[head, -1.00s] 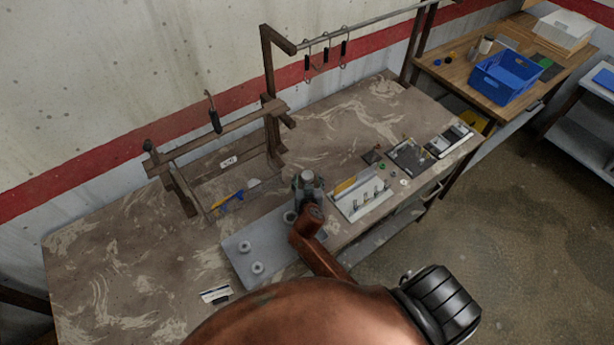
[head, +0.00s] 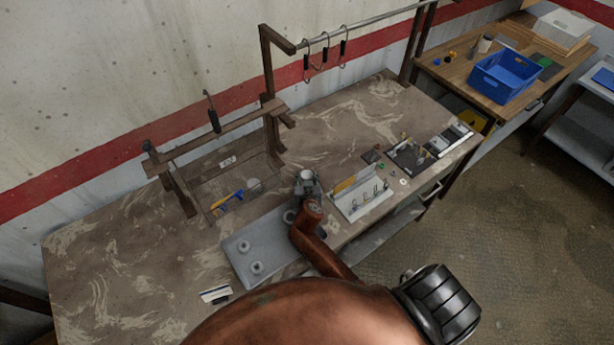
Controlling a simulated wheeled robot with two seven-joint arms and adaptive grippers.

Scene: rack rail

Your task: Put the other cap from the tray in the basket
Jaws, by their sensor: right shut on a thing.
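My right gripper (head: 307,186) is above the far right end of the grey tray (head: 268,264). It is shut on a pale round thing (head: 306,175), which looks like a cap; the fingers partly hide it. Two small pale round pieces (head: 244,246) (head: 256,268) sit on the near left part of the tray. A grey ring-like piece (head: 289,216) shows at the tray's far end, beside the gripper and partly hidden by it. A blue basket (head: 503,80) stands on the wooden table at the back right. My left gripper is not in view.
A dark rack frame (head: 212,130) stands behind the tray, with a blue and yellow tool (head: 228,202) near its foot. A white holder with upright pieces (head: 362,200) is right of the gripper. Hooks (head: 325,52) hang from a rail. The bench's left part is mostly clear.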

